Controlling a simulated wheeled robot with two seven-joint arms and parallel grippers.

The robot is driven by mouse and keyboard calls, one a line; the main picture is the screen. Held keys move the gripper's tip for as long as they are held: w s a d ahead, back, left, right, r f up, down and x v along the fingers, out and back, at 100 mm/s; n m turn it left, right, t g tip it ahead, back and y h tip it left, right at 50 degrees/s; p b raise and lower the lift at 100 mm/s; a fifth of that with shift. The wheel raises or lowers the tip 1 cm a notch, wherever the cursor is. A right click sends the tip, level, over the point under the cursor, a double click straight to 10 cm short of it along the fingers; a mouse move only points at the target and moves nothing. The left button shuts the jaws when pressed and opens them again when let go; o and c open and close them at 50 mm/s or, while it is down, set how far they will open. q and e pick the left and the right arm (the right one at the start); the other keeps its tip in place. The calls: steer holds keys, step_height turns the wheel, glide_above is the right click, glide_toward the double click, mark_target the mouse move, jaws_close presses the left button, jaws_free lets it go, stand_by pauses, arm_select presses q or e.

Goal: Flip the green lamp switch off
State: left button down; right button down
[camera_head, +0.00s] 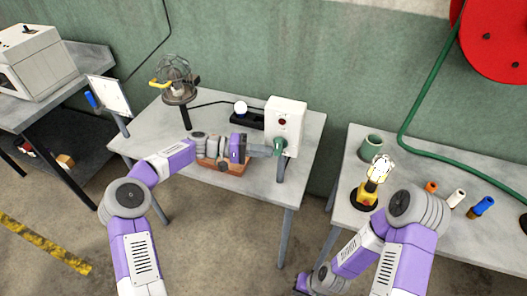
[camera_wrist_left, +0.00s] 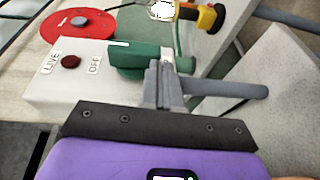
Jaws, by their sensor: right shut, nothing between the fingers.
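A white switch box (camera_head: 286,118) with a red round indicator stands on a post at the right of the middle table. In the left wrist view its face reads LIVE and OFF (camera_wrist_left: 94,64). The green switch lever (camera_wrist_left: 138,60) sticks out of the box; it also shows in the head view (camera_head: 280,146). My left gripper (camera_wrist_left: 164,68) is at the lever's end, its fingers close together and overlapping it; whether they clamp it is unclear. My right gripper (camera_head: 303,284) is low at the bottom edge, away from the tables, shut and empty, its fingertips hardly visible.
A round white bulb (camera_head: 240,107) sits on a black base behind my left gripper. A brown tray (camera_head: 232,168) lies below the left forearm. A caged device (camera_head: 178,82) stands further left. A yellow and black item (camera_head: 366,196) and a green cup (camera_head: 370,147) stand on the right table.

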arm_select(q)
steer(key=shift+f, duration=0.1)
steer(key=a, duration=1.4)
steer(key=shift+w+p, duration=0.35)
steer(key=shift+w, duration=0.1)
